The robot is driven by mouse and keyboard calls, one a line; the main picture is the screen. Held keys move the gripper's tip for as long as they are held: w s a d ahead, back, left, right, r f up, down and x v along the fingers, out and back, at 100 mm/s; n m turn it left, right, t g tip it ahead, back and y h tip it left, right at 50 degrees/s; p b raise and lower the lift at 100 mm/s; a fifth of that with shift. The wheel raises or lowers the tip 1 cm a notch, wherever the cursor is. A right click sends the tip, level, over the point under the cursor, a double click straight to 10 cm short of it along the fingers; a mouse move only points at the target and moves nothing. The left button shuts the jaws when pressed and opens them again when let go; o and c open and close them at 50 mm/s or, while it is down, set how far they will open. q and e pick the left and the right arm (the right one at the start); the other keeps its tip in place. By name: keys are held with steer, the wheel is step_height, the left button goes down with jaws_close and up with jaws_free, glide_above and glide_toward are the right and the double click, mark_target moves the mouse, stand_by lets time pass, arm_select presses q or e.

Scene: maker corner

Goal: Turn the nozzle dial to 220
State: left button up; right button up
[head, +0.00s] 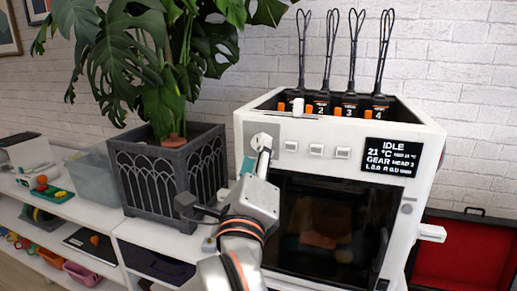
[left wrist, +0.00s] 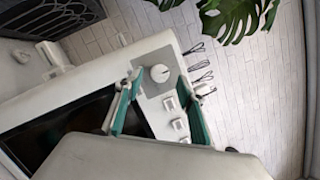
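The white printer (head: 430,150) stands on a white unit. Its round white nozzle dial (left wrist: 160,73) sits on a grey square plate and bears a small dark mark; I cannot read any number there. In the head view the dial (head: 262,141) is partly hidden by my gripper. My left gripper (head: 257,162) is in front of the dial. In the left wrist view the left gripper (left wrist: 160,88) is open, its teal fingers apart with the dial showing between their tips; I cannot tell whether they touch it. The display (head: 391,158) reads IDLE and 21 °C. My right gripper is not in view.
Several white buttons (head: 291,146) lie right of the dial, above the dark printer window (head: 335,230). Several numbered black tool heads (head: 349,103) with cable loops stand on top. A plant in a dark planter (head: 170,175) stands close on the left. An open red-lined case (head: 465,250) is at right.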

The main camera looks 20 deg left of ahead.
arm_select(q)
steer(key=shift+x, duration=1.3)
steer(key=c, duration=1.1)
steer(key=shift+m, duration=0.4)
